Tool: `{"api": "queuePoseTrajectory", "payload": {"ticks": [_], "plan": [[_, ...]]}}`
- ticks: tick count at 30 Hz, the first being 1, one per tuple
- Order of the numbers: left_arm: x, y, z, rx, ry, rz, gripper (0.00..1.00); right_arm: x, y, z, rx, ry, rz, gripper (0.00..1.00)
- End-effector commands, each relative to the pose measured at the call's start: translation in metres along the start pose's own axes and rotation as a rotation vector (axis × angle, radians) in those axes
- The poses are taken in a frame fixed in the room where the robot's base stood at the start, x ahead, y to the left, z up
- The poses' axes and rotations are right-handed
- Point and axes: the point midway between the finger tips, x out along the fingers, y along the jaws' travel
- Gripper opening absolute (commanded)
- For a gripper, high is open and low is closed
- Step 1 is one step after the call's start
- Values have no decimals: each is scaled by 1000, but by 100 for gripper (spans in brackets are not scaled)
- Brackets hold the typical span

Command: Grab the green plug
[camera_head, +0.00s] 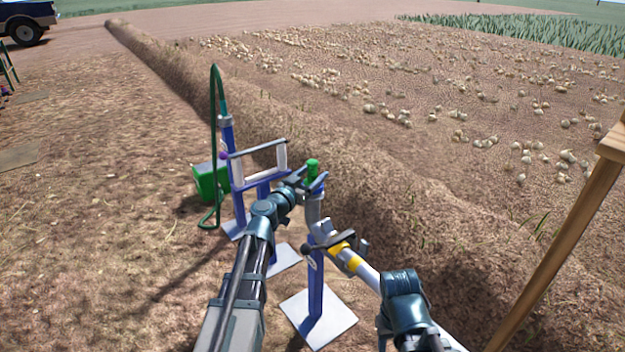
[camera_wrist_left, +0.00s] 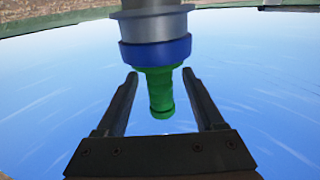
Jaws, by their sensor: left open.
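The green plug (camera_head: 312,168) stands upright at the top of a grey pipe end on a blue post (camera_head: 316,285). In the left wrist view the green plug (camera_wrist_left: 159,90) hangs from a blue collar (camera_wrist_left: 155,50) under a grey pipe end. My left gripper (camera_head: 308,182) is open at the plug. In the left wrist view its two fingers (camera_wrist_left: 162,88) lie on either side of the plug, with a visible gap on each side. My right arm (camera_head: 403,300) comes in at the lower right, beside a white pipe with a yellow band (camera_head: 346,259). Its jaws are not clear.
A blue stand with a grey bar (camera_head: 258,149) is just left of the plug. A wooden post (camera_head: 555,250) slants on the right. An earth ridge runs behind the stands.

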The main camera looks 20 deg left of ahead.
Motion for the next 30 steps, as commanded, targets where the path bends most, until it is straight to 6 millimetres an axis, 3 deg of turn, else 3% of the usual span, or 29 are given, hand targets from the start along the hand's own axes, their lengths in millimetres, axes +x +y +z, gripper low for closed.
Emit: {"api": "queuePoseTrajectory", "payload": {"ticks": [3,6,13,25,30], "plan": [[23,-1,3,0,0,2,70,3,0,0,1,0,0,50],[33,-1,2,0,0,1,70,2,0,0,1,0,0,50],[33,0,2,0,0,0,70,2,0,0,1,0,0,50],[33,0,2,0,0,0,0,2,0,0,1,0,0,50],[33,0,2,0,0,0,0,2,0,0,1,0,0,50]]}}
